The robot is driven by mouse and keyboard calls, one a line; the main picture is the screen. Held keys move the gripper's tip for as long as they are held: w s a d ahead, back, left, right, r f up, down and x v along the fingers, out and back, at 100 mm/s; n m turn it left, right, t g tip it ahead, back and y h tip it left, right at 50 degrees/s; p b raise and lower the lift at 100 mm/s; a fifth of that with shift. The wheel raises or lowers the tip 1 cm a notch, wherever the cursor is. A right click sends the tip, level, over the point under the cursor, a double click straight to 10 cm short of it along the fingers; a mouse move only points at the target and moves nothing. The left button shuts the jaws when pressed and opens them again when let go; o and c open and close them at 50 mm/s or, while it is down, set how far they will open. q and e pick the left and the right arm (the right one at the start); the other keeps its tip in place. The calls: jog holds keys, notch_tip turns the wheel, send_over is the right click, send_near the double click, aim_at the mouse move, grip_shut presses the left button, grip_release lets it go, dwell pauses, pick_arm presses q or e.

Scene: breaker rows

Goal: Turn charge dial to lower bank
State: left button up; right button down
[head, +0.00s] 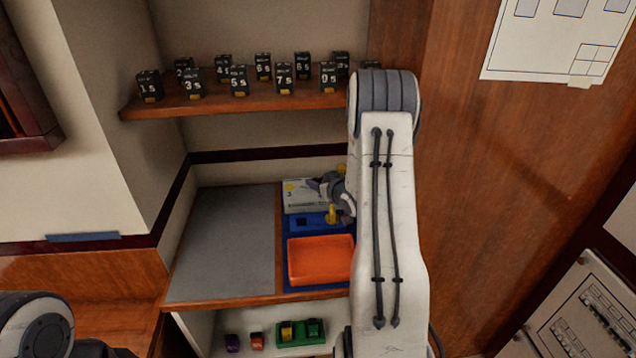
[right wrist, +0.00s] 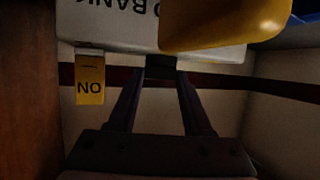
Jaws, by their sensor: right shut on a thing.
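A white box (head: 298,197) with a yellow mark stands at the back of the blue mat, right of the wooden divider. In the right wrist view the white box (right wrist: 110,25) shows the upside-down word "BANK". My right gripper (head: 322,186) is at the box. Its two dark fingers (right wrist: 160,72) close on a small dark piece at the box's edge, which seems to be the charge dial; its setting is hidden. A yellow tag reading "ON" (right wrist: 90,80) hangs at the left there. A large yellow part (right wrist: 225,25) is close at the upper right. My left gripper is out of view.
An orange tray (head: 320,261) and a blue holder (head: 303,222) lie in front of the box. A grey mat (head: 222,245) at left is empty. Numbered black breakers (head: 239,80) stand on the shelf above. A green holder (head: 300,332) is below.

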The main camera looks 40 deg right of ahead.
jog(key=shift+d+r+n+y, duration=0.15)
jog(key=shift+n+y, duration=0.35)
jog(key=shift+y, duration=0.1)
jog(key=shift+c, duration=1.6)
grip_release()
jog(key=shift+s, duration=0.1)
jog(key=b+v, duration=0.1)
jog(key=v, duration=0.9)
jog(key=shift+s, duration=0.2)
